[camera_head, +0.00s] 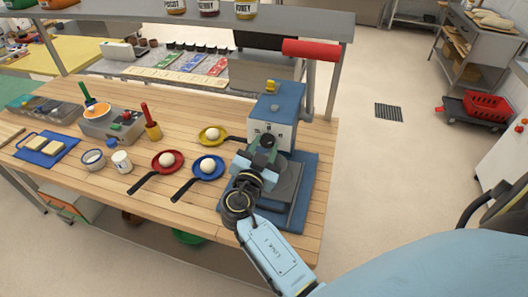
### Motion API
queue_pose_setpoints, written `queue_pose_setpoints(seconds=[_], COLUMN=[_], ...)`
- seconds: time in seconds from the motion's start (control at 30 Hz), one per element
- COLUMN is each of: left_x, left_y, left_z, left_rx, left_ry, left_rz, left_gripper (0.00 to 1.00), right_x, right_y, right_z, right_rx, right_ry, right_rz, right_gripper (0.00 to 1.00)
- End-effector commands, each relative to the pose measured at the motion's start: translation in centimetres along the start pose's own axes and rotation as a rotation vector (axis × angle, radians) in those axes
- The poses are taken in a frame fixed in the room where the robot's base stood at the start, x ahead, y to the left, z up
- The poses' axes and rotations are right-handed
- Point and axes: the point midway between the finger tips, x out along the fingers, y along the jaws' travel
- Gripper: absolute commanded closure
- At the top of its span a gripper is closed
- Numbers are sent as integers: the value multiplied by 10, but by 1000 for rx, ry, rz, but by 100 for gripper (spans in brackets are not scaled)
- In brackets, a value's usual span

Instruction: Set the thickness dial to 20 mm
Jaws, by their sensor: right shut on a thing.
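The press (272,108), with a blue top, a pale front and a red-handled lever (311,49), stands at the right end of the wooden table. My right gripper (266,148) is at the front of the press head, shut on the thickness dial there. The gripper hides most of the dial, and its scale and setting cannot be read. My left gripper is not in view.
Small pans, yellow (213,133), blue (208,167) and red (167,160), each hold a pale ball left of the press. A metal shelf (200,17) with jars spans the back. Floor right of the table is clear near a drain grate (389,112).

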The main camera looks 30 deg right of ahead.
Motion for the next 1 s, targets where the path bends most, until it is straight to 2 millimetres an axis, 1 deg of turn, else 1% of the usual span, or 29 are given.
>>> queue_pose_setpoints(seconds=[0.03,0.1,0.4,0.7,1.0], left_x=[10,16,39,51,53], left_y=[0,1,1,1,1], left_z=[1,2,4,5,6], left_rx=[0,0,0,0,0], left_ry=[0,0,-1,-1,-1], left_rz=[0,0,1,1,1], left_gripper=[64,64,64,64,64], right_x=[0,0,0,0,0], right_y=[2,2,1,1,1], right_z=[4,4,2,1,-1], right_rx=[-38,-99,-383,-669,-954], right_ry=[2,2,2,1,0], right_rz=[-1,-1,0,1,1], right_gripper=[87,87,87,87,87])
